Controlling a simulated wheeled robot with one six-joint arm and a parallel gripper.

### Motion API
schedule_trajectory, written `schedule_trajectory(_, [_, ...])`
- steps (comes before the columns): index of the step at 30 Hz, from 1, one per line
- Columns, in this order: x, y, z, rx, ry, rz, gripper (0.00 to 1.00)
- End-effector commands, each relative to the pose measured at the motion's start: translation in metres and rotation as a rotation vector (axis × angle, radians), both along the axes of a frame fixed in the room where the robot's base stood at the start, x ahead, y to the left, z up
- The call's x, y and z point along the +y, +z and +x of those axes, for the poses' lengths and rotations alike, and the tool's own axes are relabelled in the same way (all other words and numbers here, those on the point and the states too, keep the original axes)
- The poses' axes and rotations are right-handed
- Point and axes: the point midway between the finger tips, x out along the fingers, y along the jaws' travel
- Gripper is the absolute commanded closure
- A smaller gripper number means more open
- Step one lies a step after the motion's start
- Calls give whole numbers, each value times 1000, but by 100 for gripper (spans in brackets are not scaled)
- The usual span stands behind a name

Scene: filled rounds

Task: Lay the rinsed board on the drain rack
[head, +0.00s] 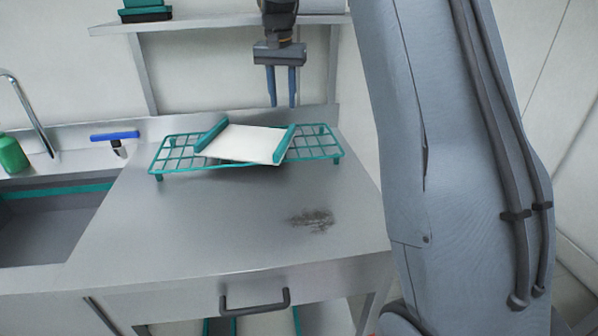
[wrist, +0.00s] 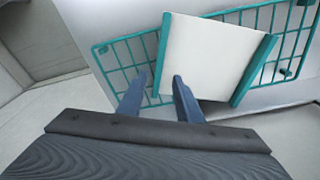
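The board (head: 243,144) is white with a teal bar along each of two opposite ends. It lies across the teal wire drain rack (head: 324,142) at the back of the steel counter, turned a little relative to the rack. The board also shows in the wrist view (wrist: 206,58), with the rack (wrist: 290,40) under it. My gripper (head: 281,104) hangs above the back of the rack, fingers pointing down. The two blue fingers are apart with nothing between them. In the wrist view the gripper (wrist: 161,78) is clear of the board.
A sink (head: 50,225) is at the left with a faucet (head: 30,112), a green bottle (head: 12,155) and a blue-handled tool (head: 115,137) behind it. A dark smudge (head: 312,220) marks the counter. A shelf (head: 200,22) runs above. The front counter is mostly clear.

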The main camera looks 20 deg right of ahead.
Motion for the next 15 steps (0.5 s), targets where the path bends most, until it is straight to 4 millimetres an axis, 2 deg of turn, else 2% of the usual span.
schedule_trajectory(5, [9,-16,-27,9,61,2,68])
schedule_trajectory(11, [27,-59,-102,21,214,7,68])
schedule_trajectory(15, [39,-90,-165,27,325,8,68])
